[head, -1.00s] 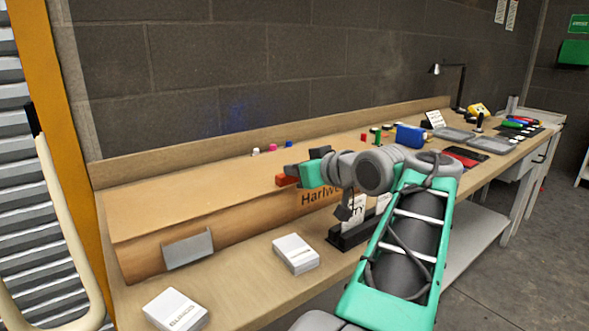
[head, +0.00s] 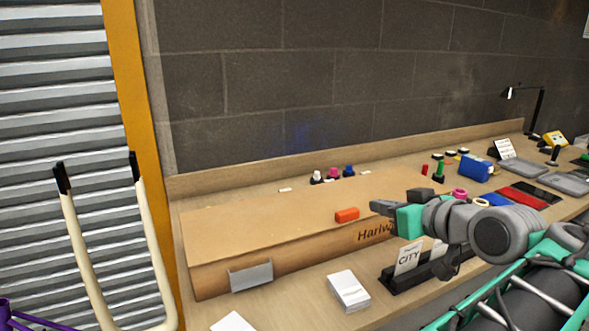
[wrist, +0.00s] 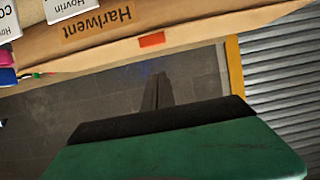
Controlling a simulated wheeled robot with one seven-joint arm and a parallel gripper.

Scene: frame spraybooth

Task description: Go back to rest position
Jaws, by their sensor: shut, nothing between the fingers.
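My gripper (head: 384,207) is in the head view, above the right part of the wooden Harlwent box (head: 240,228). It points left and its fingers look closed, with nothing held. In the wrist view my gripper's fingers (wrist: 157,90) are together in front of the dark wall, and the box (wrist: 200,32) appears upside down at the top. An orange-red block (head: 347,215) lies on the box top, just left of the fingertips and apart from them in the picture. It also shows in the wrist view (wrist: 151,40).
On the workbench (head: 300,290) are a white card stack (head: 349,291), a card holder marked CITY (head: 408,258) and a blue box (head: 476,167). Small capped bottles (head: 333,174) stand behind the wooden box. Curved pale handles (head: 152,240) rise at the left, before a shutter.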

